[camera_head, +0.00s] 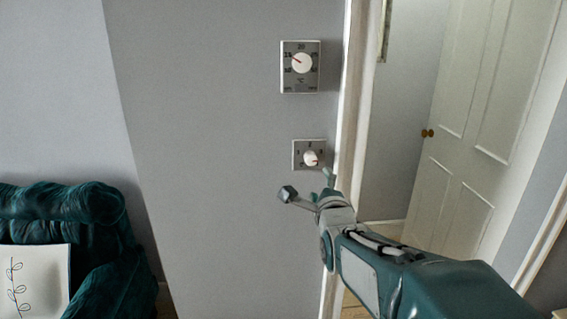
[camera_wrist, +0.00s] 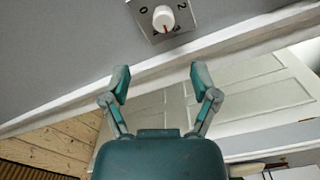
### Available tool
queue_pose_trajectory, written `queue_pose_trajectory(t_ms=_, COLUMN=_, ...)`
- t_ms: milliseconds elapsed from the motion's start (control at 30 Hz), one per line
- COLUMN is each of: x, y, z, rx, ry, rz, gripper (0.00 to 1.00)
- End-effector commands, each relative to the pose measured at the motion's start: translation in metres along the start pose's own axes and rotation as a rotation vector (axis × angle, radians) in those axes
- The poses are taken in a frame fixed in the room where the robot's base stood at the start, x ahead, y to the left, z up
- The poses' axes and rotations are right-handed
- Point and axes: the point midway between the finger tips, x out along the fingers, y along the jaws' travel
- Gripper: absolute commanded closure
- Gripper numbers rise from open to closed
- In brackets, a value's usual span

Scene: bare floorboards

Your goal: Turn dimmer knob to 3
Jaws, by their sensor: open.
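The dimmer knob (camera_head: 310,158) is a white round knob on a small grey square plate (camera_head: 297,149) with printed numbers, low on the grey wall. Its red mark points right in the head view. In the wrist view the knob (camera_wrist: 163,19) is at the top, its red mark pointing down; a 0 shows on its left and a 2 on its right. My gripper (camera_head: 308,186) is open and empty just below the dimmer in the head view, with one fingertip close to the plate's lower right. In the wrist view my gripper (camera_wrist: 161,78) has its fingers spread, apart from the knob.
A larger dial plate (camera_head: 301,86) with a white knob is on the wall above the dimmer. A white door frame (camera_head: 352,90) stands close to the right, with an open white door (camera_head: 490,110) beyond. A teal armchair (camera_head: 100,205) with a pale cushion (camera_head: 40,280) is at lower left.

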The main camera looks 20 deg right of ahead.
Motion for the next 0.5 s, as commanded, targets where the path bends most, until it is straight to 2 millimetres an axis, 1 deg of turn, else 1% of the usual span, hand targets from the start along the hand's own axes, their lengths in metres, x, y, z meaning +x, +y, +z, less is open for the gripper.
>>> queue_pose_trajectory(t_ms=100, x=0.0019, y=-0.0010, z=0.0006, rx=-0.236, ry=-0.001, rz=-0.001, gripper=0.23)
queue_pose_trajectory(t_ms=500, x=0.0074, y=-0.0032, z=0.0020, rx=-1.059, ry=0.000, rz=-0.003, gripper=0.23)
